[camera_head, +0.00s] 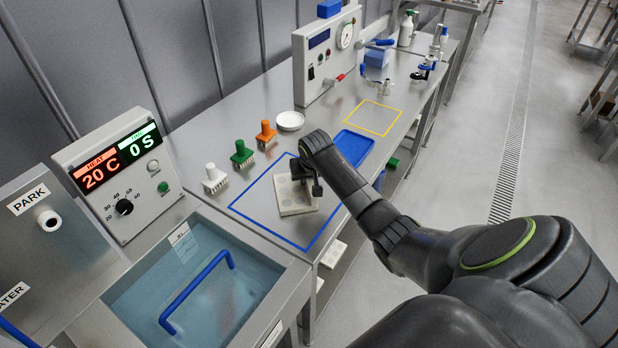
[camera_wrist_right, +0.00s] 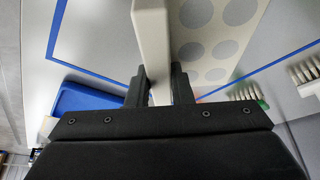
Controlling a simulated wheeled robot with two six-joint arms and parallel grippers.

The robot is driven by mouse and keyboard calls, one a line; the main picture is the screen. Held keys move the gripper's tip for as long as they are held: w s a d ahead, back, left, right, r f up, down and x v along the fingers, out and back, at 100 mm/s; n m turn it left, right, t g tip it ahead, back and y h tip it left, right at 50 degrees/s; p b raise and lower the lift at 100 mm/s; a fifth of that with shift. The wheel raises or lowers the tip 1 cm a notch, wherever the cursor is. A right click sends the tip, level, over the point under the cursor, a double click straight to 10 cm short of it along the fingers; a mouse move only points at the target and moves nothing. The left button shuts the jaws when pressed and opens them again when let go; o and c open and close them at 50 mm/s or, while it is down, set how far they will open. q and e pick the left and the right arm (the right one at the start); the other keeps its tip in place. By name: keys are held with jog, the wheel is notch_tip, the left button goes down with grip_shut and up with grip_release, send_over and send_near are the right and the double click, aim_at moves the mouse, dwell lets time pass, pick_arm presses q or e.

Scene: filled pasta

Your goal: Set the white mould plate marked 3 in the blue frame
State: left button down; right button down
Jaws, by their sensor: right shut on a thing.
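The white mould plate (camera_head: 295,198) is inside the blue frame (camera_head: 262,230) outlined on the metal table. My right gripper (camera_head: 308,180) is shut on the plate near its far right side. In the right wrist view, the gripper fingers (camera_wrist_right: 158,85) grip a pale upright part (camera_wrist_right: 152,45) of it, and grey round hollows (camera_wrist_right: 210,45) show beside. I see no number on the plate. I cannot tell whether it touches the table. My left gripper is not in view.
White (camera_head: 215,179), green (camera_head: 242,154) and orange (camera_head: 266,134) stamps stand left of the frame. A white dish (camera_head: 290,121), blue tray (camera_head: 352,146) and yellow outline (camera_head: 373,117) lie beyond. A water basin (camera_head: 215,290) is in front. Pale plates (camera_head: 333,254) show below the table.

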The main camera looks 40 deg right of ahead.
jog(key=c, duration=1.3)
grip_release()
jog(key=v, duration=1.2)
jog(key=shift+r+b, duration=0.1)
jog(key=shift+b, duration=0.3)
